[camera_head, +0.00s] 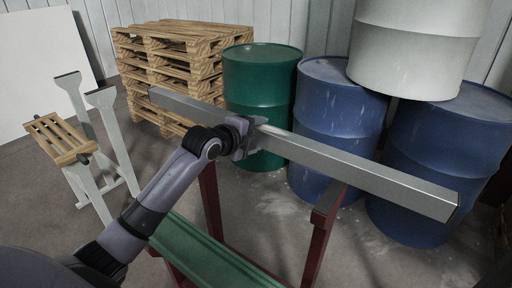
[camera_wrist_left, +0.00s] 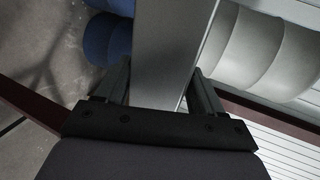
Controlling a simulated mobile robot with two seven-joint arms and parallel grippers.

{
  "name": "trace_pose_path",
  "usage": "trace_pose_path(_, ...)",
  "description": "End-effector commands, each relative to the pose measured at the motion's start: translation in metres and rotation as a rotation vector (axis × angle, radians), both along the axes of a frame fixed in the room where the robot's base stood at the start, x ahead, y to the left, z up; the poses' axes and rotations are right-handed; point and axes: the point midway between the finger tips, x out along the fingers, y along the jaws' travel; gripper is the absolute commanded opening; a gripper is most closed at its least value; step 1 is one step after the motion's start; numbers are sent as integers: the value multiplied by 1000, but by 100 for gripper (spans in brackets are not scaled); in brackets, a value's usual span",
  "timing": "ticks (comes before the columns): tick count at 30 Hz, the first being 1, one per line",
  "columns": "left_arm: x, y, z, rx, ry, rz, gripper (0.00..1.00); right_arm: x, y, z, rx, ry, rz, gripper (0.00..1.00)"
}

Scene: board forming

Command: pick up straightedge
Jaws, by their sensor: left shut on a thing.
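The straightedge (camera_head: 350,177) is a long grey metal bar with a square section. In the head view it runs from the upper left down to the right, raised in front of the barrels. My left gripper (camera_head: 252,136) is shut on it left of its middle. In the left wrist view the straightedge (camera_wrist_left: 168,50) passes between the two fingers of my left gripper (camera_wrist_left: 160,85). The gripper and wrist hide a short part of the bar. My right gripper is not in view.
A dark red stand (camera_head: 324,215) with a green bench-like piece (camera_head: 205,255) is below the straightedge. A green barrel (camera_head: 258,85), blue barrels (camera_head: 335,110) and a white barrel (camera_head: 415,50) stand behind. Stacked pallets (camera_head: 170,60) and a white trestle (camera_head: 112,135) are at the left.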

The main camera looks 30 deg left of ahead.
Motion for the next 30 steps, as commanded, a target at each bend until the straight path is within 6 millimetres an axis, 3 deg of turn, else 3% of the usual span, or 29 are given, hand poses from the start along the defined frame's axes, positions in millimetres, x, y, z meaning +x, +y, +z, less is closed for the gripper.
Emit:
trace_pose_path(1, 2, 0, 21, 3, -22, -2, 0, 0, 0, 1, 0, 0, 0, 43)
trace_pose_path(3, 1, 1, 37, 2, -22, 0, 0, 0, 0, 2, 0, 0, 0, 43)
trace_pose_path(15, 1, 0, 113, 1, -17, 0, 0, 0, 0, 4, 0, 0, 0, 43)
trace_pose_path(22, 1, 0, 136, 0, -16, -1, 0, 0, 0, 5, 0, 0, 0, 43)
trace_pose_path(30, 0, 0, 145, -1, -13, 0, 0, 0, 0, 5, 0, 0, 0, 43)
